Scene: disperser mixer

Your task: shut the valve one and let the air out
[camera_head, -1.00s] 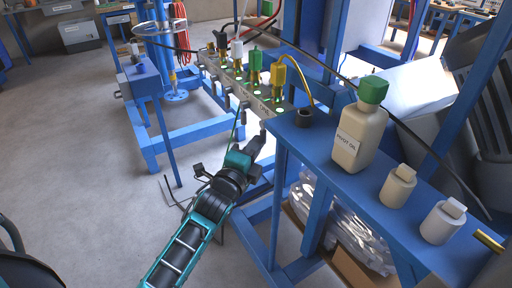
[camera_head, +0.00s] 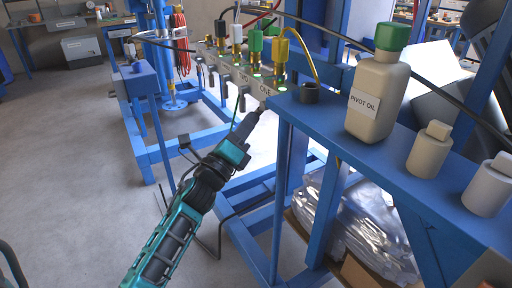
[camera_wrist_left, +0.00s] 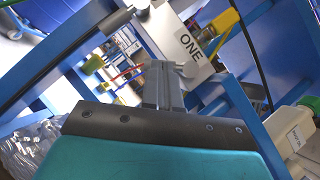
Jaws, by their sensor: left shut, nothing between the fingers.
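The grey valve block (camera_head: 252,84) has label plates reading TWO and ONE on its front, with green, yellow and other fittings on top. The ONE plate (camera_head: 265,89) is at the near end, below the yellow fitting; it also shows in the left wrist view (camera_wrist_left: 190,44). Grey levers (camera_head: 243,97) hang along the front. My left gripper (camera_head: 251,117) is shut and empty, just below the ONE end. In the left wrist view its fingertips (camera_wrist_left: 163,68) are close to a grey part below the plate; I cannot tell whether they touch. My right gripper is not in view.
Blue frame posts and plastic bags (camera_head: 345,215) are below. A black hose crosses above. The floor at left is open.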

